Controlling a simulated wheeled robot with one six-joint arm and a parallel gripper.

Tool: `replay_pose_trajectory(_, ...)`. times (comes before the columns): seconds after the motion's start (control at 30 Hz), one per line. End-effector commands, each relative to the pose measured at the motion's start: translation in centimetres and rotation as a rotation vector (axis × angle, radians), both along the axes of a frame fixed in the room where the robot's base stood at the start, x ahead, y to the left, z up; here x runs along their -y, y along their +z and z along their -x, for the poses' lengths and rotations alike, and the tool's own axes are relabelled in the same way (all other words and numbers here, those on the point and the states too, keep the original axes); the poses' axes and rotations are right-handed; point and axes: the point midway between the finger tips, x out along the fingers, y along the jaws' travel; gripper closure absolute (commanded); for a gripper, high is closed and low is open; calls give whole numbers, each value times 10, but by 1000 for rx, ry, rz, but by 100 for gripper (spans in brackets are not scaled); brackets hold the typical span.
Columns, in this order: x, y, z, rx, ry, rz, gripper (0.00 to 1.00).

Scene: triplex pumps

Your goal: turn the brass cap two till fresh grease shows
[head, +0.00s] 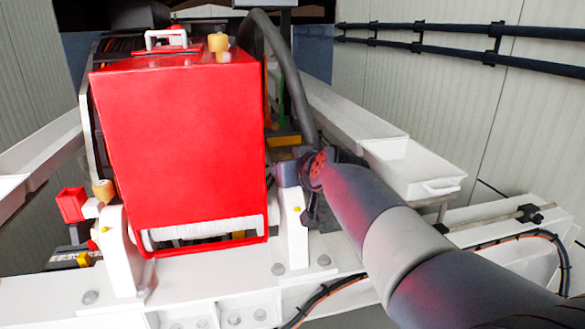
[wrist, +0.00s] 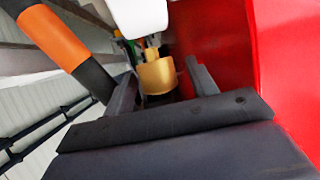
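A brass cap (wrist: 157,77) with a narrower stem shows in the wrist view, below a white part in that picture. My gripper (wrist: 161,71) is open, with one dark finger on each side of this cap. A gap shows between the cap and each finger, so I see no grip on it. How deep the cap sits between the fingers is hard to tell. In the head view, one brass cap (head: 218,42) is on top of the red housing and another (head: 103,190) is at its left. My gripper is mostly hidden behind my arm there, right of the housing. No grease is visible.
The red housing (head: 180,150) stands close beside my gripper; its red wall (wrist: 215,45) fills the wrist view's right. A white bracket (head: 293,225) stands below my wrist. A thick dark hose (head: 290,75) arches above. A dark bar with an orange band (wrist: 55,38) crosses the wrist view's upper left.

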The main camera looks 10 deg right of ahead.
Motion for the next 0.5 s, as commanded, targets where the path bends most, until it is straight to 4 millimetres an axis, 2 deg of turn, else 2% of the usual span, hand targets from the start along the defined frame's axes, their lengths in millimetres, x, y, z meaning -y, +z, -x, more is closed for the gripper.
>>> replay_pose_trajectory(0.3, 1, 1, 3, 1, 0, 0, 45)
replay_pose_trajectory(0.5, 3, 10, 26, 3, -1, 1, 45)
